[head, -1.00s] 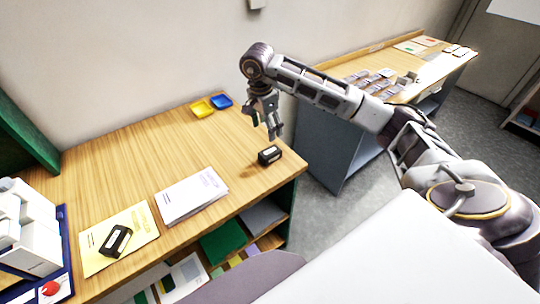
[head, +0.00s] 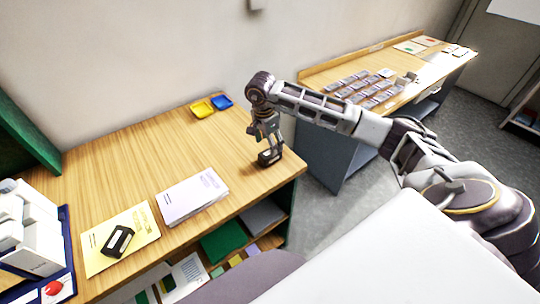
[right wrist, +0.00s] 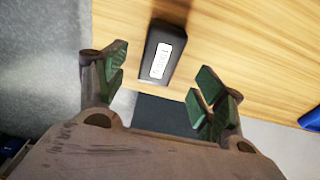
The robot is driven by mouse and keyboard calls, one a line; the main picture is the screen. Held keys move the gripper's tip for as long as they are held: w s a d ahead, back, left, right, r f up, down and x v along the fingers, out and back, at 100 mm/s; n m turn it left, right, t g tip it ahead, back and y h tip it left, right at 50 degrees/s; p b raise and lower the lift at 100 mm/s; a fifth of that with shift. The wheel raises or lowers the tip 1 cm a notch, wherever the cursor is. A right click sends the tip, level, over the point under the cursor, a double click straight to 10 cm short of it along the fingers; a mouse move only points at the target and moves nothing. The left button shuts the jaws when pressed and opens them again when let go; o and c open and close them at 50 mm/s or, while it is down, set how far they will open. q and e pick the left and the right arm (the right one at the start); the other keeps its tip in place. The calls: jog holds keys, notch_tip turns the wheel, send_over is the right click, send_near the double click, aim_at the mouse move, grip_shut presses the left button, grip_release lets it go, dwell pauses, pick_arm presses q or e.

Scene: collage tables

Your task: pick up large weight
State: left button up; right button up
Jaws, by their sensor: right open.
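A black block-shaped weight (head: 270,157) with a white label lies near the right end of the near wooden table. It also shows in the right wrist view (right wrist: 165,52); its label is too blurred to read. My right gripper (head: 268,148) points down at this weight. In the right wrist view its green-padded fingers (right wrist: 160,72) are spread and empty, with the weight just beyond and between their tips. A second black block (head: 119,241) with a pale label lies on a yellow sheet at the table's left. My left gripper is not in view.
Stacked white papers (head: 191,196) lie between the two blocks. Yellow (head: 202,108) and blue (head: 222,102) trays sit at the back. A white device (head: 30,235) stands at the left. The far table (head: 330,75) holds several small grey pieces. The near table's middle is clear.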

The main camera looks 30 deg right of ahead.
jog(key=shift+d+f, duration=0.1)
jog(key=shift+f, duration=0.55)
jog(key=shift+f, duration=0.15)
jog(key=shift+f+p, duration=0.55)
jog(key=shift+f, duration=0.35)
notch_tip(320, 180, down, 2)
jog(key=shift+d+f, duration=0.1)
jog(key=shift+f, duration=0.15)
jog(key=shift+f+p, duration=0.3)
jog(key=shift+f+b, duration=0.25)
jog(key=shift+b, duration=0.15)
grip_shut()
dwell(0.6)
